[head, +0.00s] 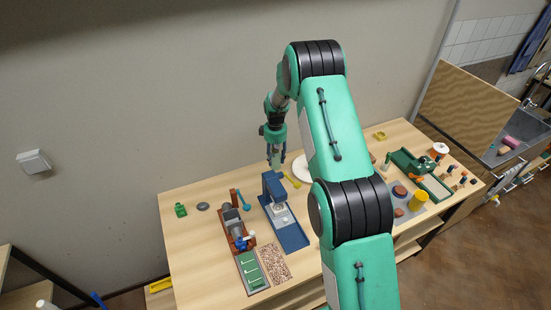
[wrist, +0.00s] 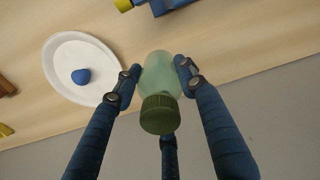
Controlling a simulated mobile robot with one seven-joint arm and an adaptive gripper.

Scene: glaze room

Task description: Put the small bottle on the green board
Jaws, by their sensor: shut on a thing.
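The small bottle (wrist: 158,72) is pale green and translucent with a dark green cap (wrist: 161,114). My gripper (head: 276,161) is shut on it, and the blue fingers (wrist: 157,82) press on its sides in the wrist view. The bottle also shows faintly between the fingers in the head view (head: 275,163), above the back of the bench. A green board (head: 252,272) with pale marks lies at the bench's front left, well away from my gripper. Its visible top looks bare.
A blue press-like device (head: 286,226) and a brown-grey device (head: 236,228) stand behind and beside the board. A speckled mat (head: 274,263) lies right of it. A white plate (wrist: 62,82) holds a blue lump. A green object (head: 180,210) stands at the left.

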